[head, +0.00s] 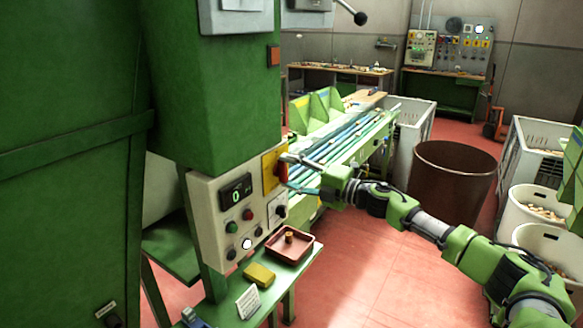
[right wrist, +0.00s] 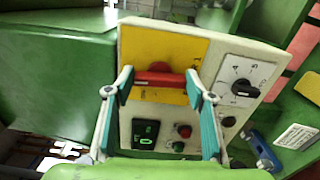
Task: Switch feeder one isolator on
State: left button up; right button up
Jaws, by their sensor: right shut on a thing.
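A red isolator handle (right wrist: 160,78) sits on a yellow plate (right wrist: 150,45) on the pale control panel. In the right wrist view the handle lies crosswise between the fingers. My right gripper (right wrist: 159,88) is shut on it, one finger at each end. In the head view the yellow plate (head: 268,166) is at the panel's upper right corner, and my right gripper (head: 288,174) reaches it from the right, partly covering the handle. Which feeder the plate belongs to is not readable. My left gripper is not in view.
The panel (head: 208,210) also carries a display (head: 236,196) reading 0, buttons and a black rotary knob (right wrist: 241,88). Below it a small green table holds a red tray (head: 305,246), a yellow block (head: 259,275) and a card. A brown bin (head: 452,180) stands behind my right arm.

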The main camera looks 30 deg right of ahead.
jog(key=shift+a+r+m+p, duration=0.1)
jog(key=shift+m+p, duration=0.2)
jog(key=shift+m, duration=0.3)
jog(key=o, duration=1)
jog(key=shift+o, duration=0.6)
jog(key=shift+w+a, duration=0.15)
jog(key=shift+w, duration=0.05)
jog(key=v, duration=1.2)
